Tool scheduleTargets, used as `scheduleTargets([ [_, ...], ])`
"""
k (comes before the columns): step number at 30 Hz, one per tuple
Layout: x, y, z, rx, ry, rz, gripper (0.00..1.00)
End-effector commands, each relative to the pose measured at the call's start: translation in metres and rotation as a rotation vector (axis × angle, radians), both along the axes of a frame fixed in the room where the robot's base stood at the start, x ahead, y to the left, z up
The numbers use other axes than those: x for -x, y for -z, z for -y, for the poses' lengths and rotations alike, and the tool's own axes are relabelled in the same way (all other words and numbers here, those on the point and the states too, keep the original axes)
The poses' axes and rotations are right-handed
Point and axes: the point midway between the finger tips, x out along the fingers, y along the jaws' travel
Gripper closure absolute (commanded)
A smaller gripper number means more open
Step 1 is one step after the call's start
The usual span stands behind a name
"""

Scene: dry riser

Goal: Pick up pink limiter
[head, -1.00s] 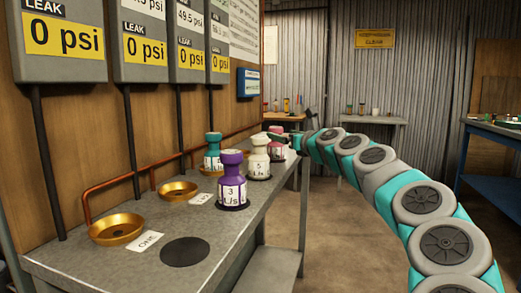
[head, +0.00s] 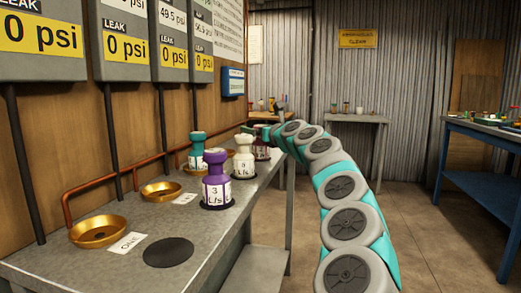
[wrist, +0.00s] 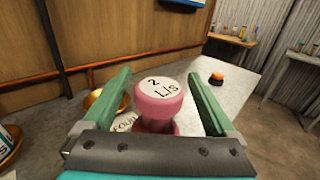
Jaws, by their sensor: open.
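The pink limiter (wrist: 158,112) stands upright on the bench, with "2 L/s" on its pale top. In the wrist view it sits between the two green fingers of my gripper (wrist: 159,80), which are spread apart with a gap on each side. In the head view my gripper (head: 266,132) is at the far end of the row. There the pink limiter (head: 262,151) is small and dark, its top largely hidden by my gripper.
Gold bowls (head: 98,231) line the wall side. A blue table (head: 480,150) stands at right.

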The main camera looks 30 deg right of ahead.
Motion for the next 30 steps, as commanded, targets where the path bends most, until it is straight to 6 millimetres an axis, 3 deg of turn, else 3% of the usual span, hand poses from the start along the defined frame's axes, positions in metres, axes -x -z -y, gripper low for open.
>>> scheduleTargets([
  [12,-0.0071,0.0007,-0.0011,0.001,-0.002,-0.002,0.09],
  [30,-0.0068,0.0005,-0.0009,0.001,-0.002,-0.001,0.75],
])
